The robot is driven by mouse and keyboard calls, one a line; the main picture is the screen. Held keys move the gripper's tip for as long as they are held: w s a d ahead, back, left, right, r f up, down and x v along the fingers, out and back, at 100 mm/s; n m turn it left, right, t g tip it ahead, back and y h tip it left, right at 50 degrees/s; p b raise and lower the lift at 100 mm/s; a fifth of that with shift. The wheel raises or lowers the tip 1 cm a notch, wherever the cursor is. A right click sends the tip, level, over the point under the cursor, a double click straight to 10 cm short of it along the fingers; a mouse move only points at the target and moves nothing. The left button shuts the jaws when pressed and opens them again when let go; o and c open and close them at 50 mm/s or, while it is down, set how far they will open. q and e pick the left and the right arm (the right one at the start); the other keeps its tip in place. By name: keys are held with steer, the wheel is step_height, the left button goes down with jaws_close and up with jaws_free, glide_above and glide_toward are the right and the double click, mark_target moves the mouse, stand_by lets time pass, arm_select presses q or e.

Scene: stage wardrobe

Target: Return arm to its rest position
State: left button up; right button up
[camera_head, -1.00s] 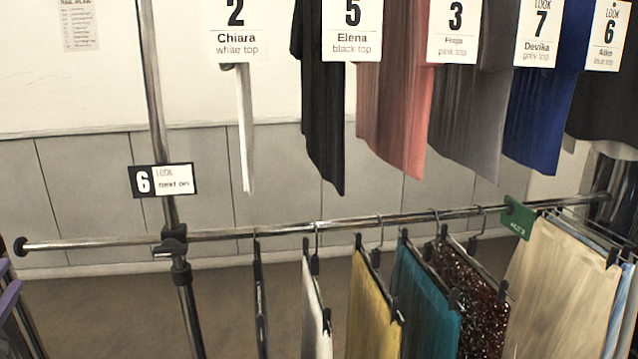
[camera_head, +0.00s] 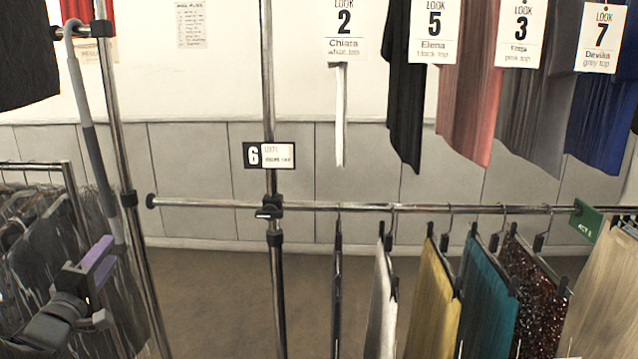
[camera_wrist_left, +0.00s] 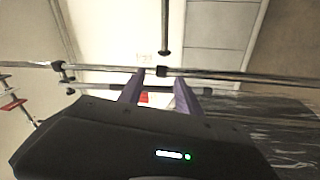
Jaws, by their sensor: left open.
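My left gripper (camera_head: 97,267) shows at the lower left of the head view, its purple fingers apart and nothing between them. It is in front of a rack of dark clothes, away from the rail with the hanging trousers and skirts. In the left wrist view the two purple fingers (camera_wrist_left: 158,97) are spread and empty, with metal rails beyond them. My right gripper is in neither view.
A horizontal rail (camera_head: 330,207) carries several hanging garments, with tops and numbered look cards above. A "6" tag (camera_head: 268,155) sits on its post. A clothes rack with covered garments (camera_head: 40,235) stands at left. The floor (camera_head: 205,300) between is clear.

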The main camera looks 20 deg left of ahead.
arm_select(q)
step_height(320, 180, down, 16)
steer(key=w+d+f+m+g, duration=0.1)
steer(key=w+d+m+g, duration=0.15)
steer(key=m+g, duration=0.2)
steer(key=w+d+f+m+g+h+p, duration=0.25)
steer(key=d+f+m+g+h, duration=0.3)
steer(key=d+f, duration=1.3)
steer(key=s+d+f+m+g+h, duration=0.25)
steer(key=d+f, duration=0.25)
steer(key=d, duration=0.4)
steer(key=s+d+f+m+g+h, duration=0.1)
steer(key=s+d+f+m, duration=0.15)
steer(key=d+f, duration=0.45)
steer(key=s+d+m+g+h+p, duration=0.1)
steer(key=s+d+g, duration=0.1)
steer(key=s+d, duration=0.5)
steer(key=s+d+m+g+h+p, duration=0.1)
steer(key=s+d, duration=0.6)
steer(key=d, duration=0.7)
steer(key=shift+s+f+m+g+h, duration=0.3)
steer(key=shift+f+m+g, duration=0.15)
steer(key=shift+g, duration=0.3)
steer(key=shift+d, duration=0.1)
